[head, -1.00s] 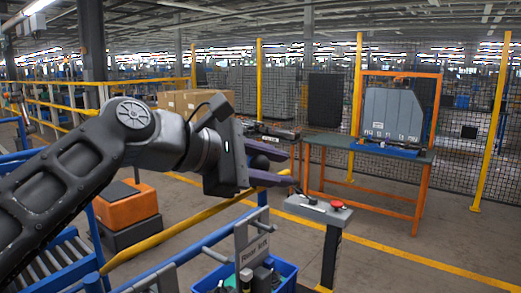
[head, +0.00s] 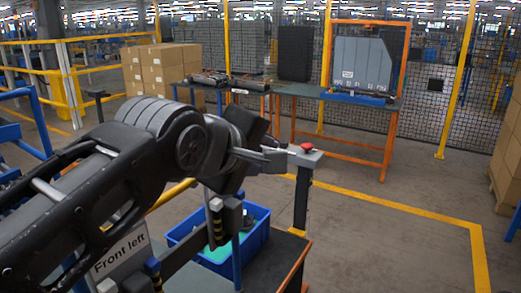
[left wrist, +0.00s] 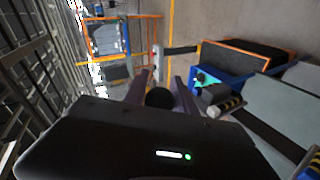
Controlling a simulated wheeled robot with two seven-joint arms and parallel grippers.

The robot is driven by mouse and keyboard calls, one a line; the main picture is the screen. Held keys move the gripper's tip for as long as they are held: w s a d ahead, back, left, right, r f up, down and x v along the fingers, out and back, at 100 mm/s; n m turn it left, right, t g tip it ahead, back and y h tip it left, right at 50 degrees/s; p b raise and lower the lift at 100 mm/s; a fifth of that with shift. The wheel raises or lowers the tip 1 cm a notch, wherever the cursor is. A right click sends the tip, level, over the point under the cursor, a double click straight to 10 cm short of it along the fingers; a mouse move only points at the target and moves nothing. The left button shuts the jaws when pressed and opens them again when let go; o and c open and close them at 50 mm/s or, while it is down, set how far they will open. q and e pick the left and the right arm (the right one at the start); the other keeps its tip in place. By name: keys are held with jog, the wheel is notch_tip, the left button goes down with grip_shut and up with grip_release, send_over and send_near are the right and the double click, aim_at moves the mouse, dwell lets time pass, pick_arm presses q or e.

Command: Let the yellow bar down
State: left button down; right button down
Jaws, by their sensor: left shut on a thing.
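My left gripper (head: 262,157) is at the end of the arm that comes in from the left, its fingers beside the grey post top with a red button (head: 305,148). A short piece of the yellow bar (head: 172,193) shows behind my arm, sloping up to the right toward the gripper; my arm and wrist hide the rest. In the left wrist view the two fingers (left wrist: 162,92) stand either side of a dark round thing (left wrist: 158,98). The grip itself is dark, but the gripper is closed on the bar. My right gripper is not in view.
A blue bin (head: 258,213) and a "Front left" sign (head: 120,250) stand below my arm. An orange-framed bench (head: 385,143) is at the back by a mesh fence. Boxes (head: 508,150) are stacked at the right.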

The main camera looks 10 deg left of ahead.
pick_arm(q)
jog(key=shift+a+f+b, duration=0.1)
jog(key=shift+f+b, duration=0.45)
jog(key=shift+f, duration=0.35)
jog(key=c, duration=1)
grip_release()
jog(key=shift+a, duration=0.15)
jog(key=shift+c, duration=0.2)
jog(key=shift+r, duration=0.1)
jog(key=b+v, duration=0.1)
jog(key=v, duration=0.6)
jog(key=shift+s+r, duration=0.1)
jog(key=shift+s, duration=0.2)
